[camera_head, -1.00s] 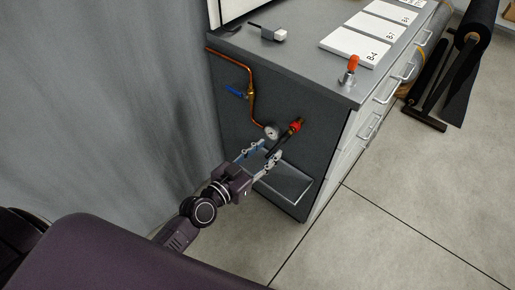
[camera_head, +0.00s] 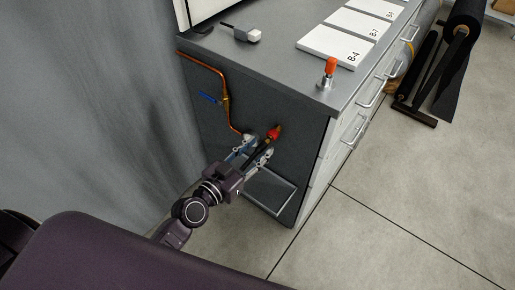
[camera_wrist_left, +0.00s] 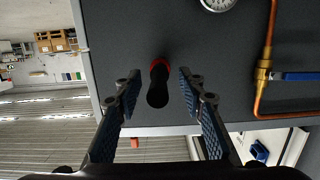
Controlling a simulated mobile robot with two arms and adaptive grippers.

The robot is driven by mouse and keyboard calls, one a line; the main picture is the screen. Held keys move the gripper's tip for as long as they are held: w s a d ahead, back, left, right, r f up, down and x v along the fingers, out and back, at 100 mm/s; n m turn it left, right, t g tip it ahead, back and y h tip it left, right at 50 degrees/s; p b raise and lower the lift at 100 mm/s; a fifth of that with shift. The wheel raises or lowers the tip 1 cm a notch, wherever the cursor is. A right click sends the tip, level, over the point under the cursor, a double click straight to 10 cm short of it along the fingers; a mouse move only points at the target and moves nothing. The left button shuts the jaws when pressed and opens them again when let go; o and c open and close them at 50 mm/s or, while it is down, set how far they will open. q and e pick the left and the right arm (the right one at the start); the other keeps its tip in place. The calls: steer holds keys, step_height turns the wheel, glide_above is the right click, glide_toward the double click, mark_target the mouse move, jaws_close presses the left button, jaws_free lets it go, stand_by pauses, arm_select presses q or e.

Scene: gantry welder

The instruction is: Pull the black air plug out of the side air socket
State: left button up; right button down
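The black air plug (camera_wrist_left: 157,95) sits in the red-collared side air socket (camera_wrist_left: 159,65) on the dark side panel of the cabinet. In the head view the red socket (camera_head: 274,132) shows just beyond the fingertips, and the plug is partly hidden by my gripper. My left gripper (camera_head: 257,150) is open, with one finger on each side of the plug. In the left wrist view the fingers (camera_wrist_left: 158,84) stand apart, with a clear gap between each finger and the plug. My right gripper is not in view.
A copper pipe (camera_head: 226,100) with a blue valve handle (camera_head: 210,97) runs down the panel. A gauge (camera_wrist_left: 218,3) is near the socket. A tray (camera_head: 270,191) juts out below. An orange-topped fitting (camera_head: 329,72) stands on the cabinet top.

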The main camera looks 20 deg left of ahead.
mark_target(244, 164)
arm_select(q)
steer(key=shift+c, duration=1.2)
steer(key=c, duration=0.5)
jaws_close()
steer(key=shift+s+a+f, duration=0.1)
steer(key=shift+s+a, duration=0.05)
steer(key=shift+s, duration=0.3)
steer(key=shift+s+a, duration=0.15)
steer(key=shift+s, duration=0.2)
steer(key=shift+f+b+v, duration=0.15)
steer(key=shift+b+v, duration=0.25)
steer(key=shift+v, duration=0.55)
steer(key=shift+f+b+v, duration=0.15)
steer(key=shift+b+v, duration=0.25)
steer(key=shift+v, duration=0.6)
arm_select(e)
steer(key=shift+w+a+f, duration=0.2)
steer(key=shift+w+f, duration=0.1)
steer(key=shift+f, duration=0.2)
arm_select(q)
steer(key=shift+a+f, duration=0.1)
steer(key=shift+a, duration=0.1)
